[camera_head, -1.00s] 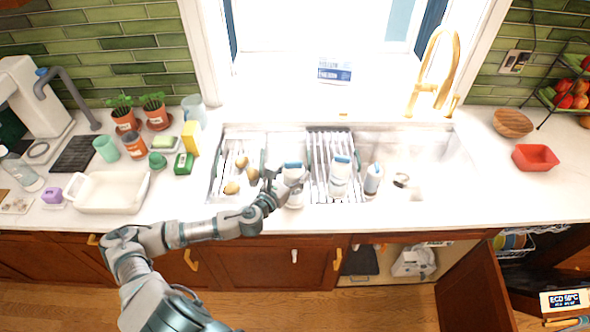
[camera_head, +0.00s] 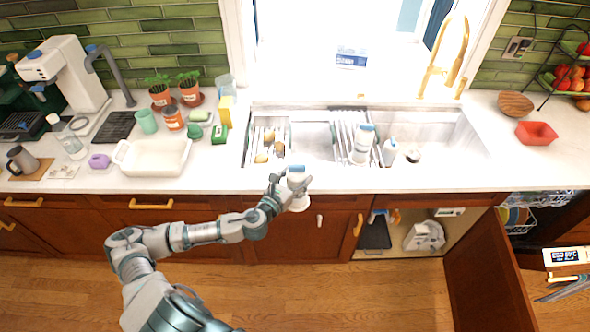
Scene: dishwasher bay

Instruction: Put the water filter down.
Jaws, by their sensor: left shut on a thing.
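A white water filter with a blue top (camera_head: 296,178) is held upright in my left gripper (camera_head: 284,189). The gripper is shut on its side. It shows against the front edge of the counter and the cabinet doors below, in front of the sink. Two similar white items with blue parts are in the sink: one (camera_head: 361,147) at the right rack and one (camera_head: 389,153) just right of it. My right gripper is not in view.
The sink (camera_head: 316,145) has racks, the left one holding several potato-like items. A white dish (camera_head: 155,157) sits on the counter left of it. A cabinet door (camera_head: 487,270) stands open at the right.

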